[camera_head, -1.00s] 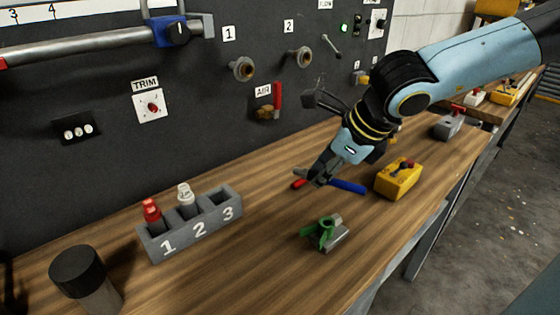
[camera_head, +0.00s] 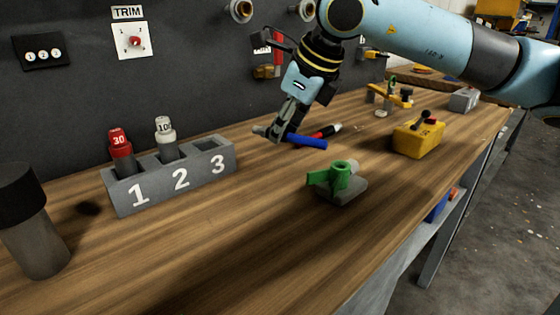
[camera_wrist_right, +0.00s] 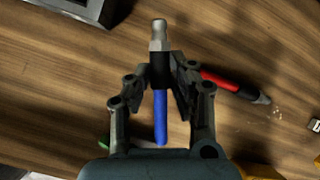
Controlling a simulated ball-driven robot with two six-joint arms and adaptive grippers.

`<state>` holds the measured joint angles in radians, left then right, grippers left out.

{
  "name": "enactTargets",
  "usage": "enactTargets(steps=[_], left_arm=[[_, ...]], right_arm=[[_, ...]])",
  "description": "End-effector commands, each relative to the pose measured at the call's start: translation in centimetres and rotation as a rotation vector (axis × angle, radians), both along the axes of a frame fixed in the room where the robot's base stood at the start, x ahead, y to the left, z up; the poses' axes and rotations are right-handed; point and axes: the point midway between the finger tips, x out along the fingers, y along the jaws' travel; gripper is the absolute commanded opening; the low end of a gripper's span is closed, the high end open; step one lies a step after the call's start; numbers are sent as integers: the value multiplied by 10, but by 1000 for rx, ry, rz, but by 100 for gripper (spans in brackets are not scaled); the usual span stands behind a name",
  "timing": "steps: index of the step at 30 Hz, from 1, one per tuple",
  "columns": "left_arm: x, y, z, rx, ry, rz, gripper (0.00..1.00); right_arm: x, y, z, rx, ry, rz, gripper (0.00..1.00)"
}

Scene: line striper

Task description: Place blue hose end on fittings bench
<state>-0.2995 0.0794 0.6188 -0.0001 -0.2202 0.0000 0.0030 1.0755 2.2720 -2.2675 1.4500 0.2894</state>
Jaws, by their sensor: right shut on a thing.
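The blue hose end (camera_head: 306,141) is a short blue tube with a metal fitting (camera_wrist_right: 159,36) at its tip. My right gripper (camera_head: 268,132) is shut on it. The right wrist view shows the fingers on both sides of a black collar (camera_wrist_right: 160,70), with the blue tube trailing back toward the palm. The hose end is level and low over the wooden fittings bench (camera_head: 230,235); I cannot tell whether it touches the wood. My left gripper is not in view.
A red-and-black tool (camera_head: 325,131) lies right beside the hose end. A green-handled valve (camera_head: 338,180) and a yellow box (camera_head: 418,138) stand to the right. A grey numbered rack (camera_head: 170,178) holds two bottles on the left.

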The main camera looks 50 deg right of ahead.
Motion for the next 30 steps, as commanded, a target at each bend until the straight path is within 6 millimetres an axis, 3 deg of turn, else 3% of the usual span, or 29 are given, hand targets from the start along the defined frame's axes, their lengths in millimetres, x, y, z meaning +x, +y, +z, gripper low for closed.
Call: enactTargets(steps=[5, 13, 25, 26, 30], left_arm=[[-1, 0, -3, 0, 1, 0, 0], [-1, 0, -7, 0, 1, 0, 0], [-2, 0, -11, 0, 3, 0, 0], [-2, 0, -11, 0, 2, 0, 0], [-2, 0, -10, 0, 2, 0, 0]], right_arm=[[3, 3, -4, 4, 4, 3, 0], [3, 3, -41, 5, 6, 3, 0], [3, 3, -47, 1, 4, 4, 0], [3, 2, -47, 2, 4, 3, 23], [3, 3, -46, 2, 4, 3, 42]])
